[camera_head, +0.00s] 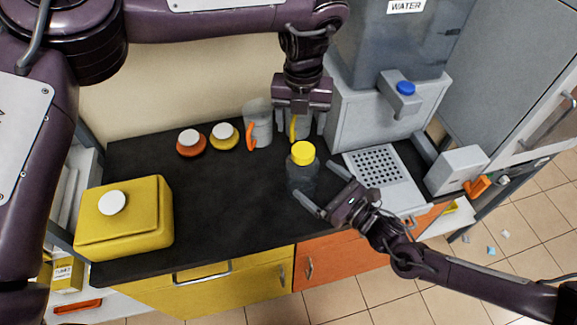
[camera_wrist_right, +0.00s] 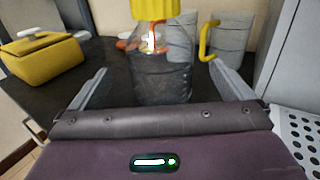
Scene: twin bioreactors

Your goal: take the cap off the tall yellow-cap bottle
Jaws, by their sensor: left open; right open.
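The tall bottle (camera_head: 302,178) stands upright on the dark counter, clear-grey with a yellow cap (camera_head: 303,153) on top. In the right wrist view the bottle body (camera_wrist_right: 162,75) stands between the open fingers, with the yellow cap (camera_wrist_right: 156,8) cut off by the top edge. My right gripper (camera_head: 318,186) is open, its fingers on either side of the bottle's body; I cannot tell whether they touch it. My left gripper (camera_head: 299,128) is open, pointing down behind and above the cap, near the mugs. The cap is on the bottle.
A grey mug with an orange handle (camera_head: 259,122) and one with a yellow handle (camera_head: 293,126) stand behind the bottle. Orange (camera_head: 191,146) and yellow (camera_head: 224,138) low round items sit left of them. A yellow box (camera_head: 125,222) is at left, a water dispenser (camera_head: 390,105) at right. The counter's middle is clear.

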